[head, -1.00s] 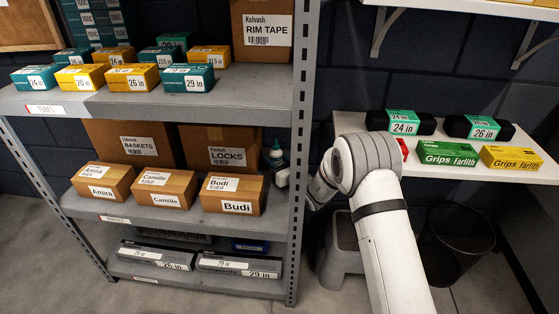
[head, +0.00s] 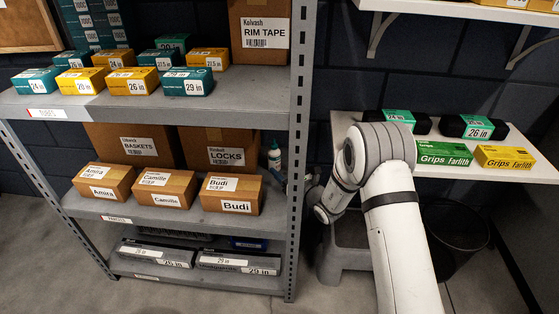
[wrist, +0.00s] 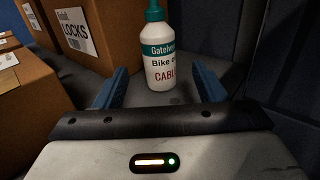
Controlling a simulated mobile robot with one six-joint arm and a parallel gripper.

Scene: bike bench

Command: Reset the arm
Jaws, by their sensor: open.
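My gripper (wrist: 160,90) is open, with its two blue fingers spread apart and nothing held between them. A white bottle with a teal cap and label (wrist: 159,50) stands upright on the shelf just beyond the fingertips in the wrist view. Its label reads partly "Bike" and "CABL". The bottle also shows in the head view (head: 275,158), at the right end of the middle shelf.
The grey rack's post (head: 299,150) stands close to my wrist. The LOCKS box (wrist: 85,35) is left of the bottle, and a brown carton (wrist: 28,110) is nearer. A white shelf (head: 530,170) with grip boxes lies behind my arm. A dark bin (head: 455,235) is on the floor.

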